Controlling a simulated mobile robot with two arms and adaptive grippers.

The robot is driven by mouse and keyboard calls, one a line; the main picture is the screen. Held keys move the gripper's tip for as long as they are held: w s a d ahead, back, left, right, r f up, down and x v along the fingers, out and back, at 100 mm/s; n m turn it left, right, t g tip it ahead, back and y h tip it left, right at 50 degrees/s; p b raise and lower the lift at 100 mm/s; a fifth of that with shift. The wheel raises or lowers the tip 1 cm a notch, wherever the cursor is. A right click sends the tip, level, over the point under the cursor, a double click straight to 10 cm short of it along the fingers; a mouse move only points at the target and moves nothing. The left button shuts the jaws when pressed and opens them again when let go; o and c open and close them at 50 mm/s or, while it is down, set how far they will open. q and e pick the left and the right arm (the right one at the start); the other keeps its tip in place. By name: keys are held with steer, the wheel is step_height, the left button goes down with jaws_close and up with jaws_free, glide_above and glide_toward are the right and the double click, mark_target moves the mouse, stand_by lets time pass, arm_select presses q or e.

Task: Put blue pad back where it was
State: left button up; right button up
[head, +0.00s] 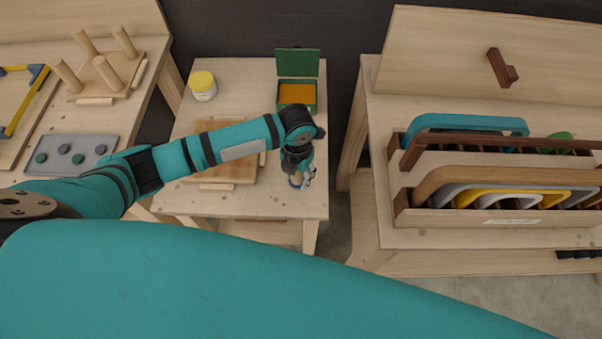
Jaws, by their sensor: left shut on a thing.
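My left gripper (302,182) points down over the front right part of the middle table (265,203). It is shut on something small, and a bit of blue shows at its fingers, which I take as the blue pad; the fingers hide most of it. I cannot tell whether it touches the table top. A grey tray (98,140) with several round green and grey pads lies on the left table. My right gripper is not in view.
A green open box (297,108) with an orange inside and a yellow-lidded jar (203,85) stand at the back of the middle table. A wooden board (225,172) lies under my left arm. A wooden rack (408,195) of coloured frames stands on the right table.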

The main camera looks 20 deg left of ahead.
mark_target(300, 177)
arm_select(q)
steer(key=shift+w+d, duration=0.1)
steer(key=shift+w, duration=0.5)
step_height(300, 177, down, 3)
steer(key=shift+w+f+p, duration=0.1)
steer(key=shift+w+p, duration=0.05)
steer(key=shift+p, duration=0.5)
steer(key=shift+f, duration=0.45)
steer(key=o, duration=1)
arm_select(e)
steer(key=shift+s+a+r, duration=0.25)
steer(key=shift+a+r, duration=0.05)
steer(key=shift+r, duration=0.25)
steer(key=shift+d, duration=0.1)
